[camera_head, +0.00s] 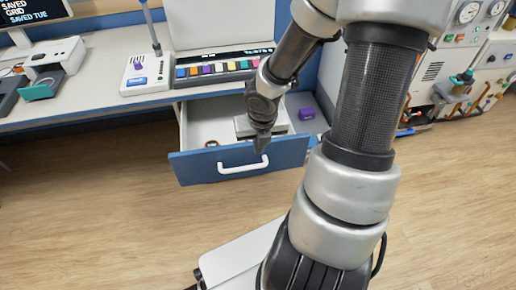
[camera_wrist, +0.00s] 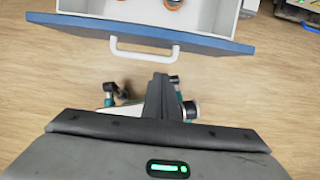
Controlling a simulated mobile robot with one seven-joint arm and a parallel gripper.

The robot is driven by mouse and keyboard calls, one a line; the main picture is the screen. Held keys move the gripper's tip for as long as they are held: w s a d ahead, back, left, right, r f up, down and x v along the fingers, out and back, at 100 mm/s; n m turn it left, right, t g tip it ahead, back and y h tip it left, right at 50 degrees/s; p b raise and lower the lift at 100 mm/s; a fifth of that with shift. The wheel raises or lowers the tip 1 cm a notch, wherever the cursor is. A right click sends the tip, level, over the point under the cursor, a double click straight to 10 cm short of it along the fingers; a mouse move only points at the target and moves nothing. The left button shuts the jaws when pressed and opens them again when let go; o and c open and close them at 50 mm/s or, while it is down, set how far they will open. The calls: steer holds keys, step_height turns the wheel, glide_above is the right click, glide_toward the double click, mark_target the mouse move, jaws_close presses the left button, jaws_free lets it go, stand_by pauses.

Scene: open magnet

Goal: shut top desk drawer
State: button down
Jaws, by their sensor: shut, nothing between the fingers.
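The desk drawer (camera_head: 238,167) stands pulled out, with a blue front and a white interior. Its white bar handle (camera_head: 243,166) is on the front face. In the wrist view the drawer front (camera_wrist: 215,46) runs across the top, with the handle (camera_wrist: 140,54) left of centre. In the wrist view the fingers (camera_wrist: 160,82) show over the floor just outside the front. I cannot tell whether they touch it.
The desk (camera_head: 100,105) holds a keypad, a device with colored keys and a screen. Wooden floor (camera_head: 100,220) in front is clear.

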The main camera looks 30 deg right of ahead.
steer(key=b, duration=0.6)
glide_above(256, 165)
steer(key=s, duration=0.2)
steer(key=s+a+x, duration=0.1)
steer(key=s+x, duration=0.1)
steer(key=x, duration=0.6)
steer(key=shift+w+d+r+p, duration=0.15)
steer(key=shift+w+p, duration=0.2)
steer(key=shift+w, duration=0.25)
steer(key=shift+w+d+r+p, duration=0.1)
steer(key=shift+w+p, duration=0.2)
steer(key=shift+w, duration=0.3)
steer(key=shift+w+d+r, duration=0.1)
steer(key=shift+w+d, duration=0.1)
steer(key=shift+w, duration=0.45)
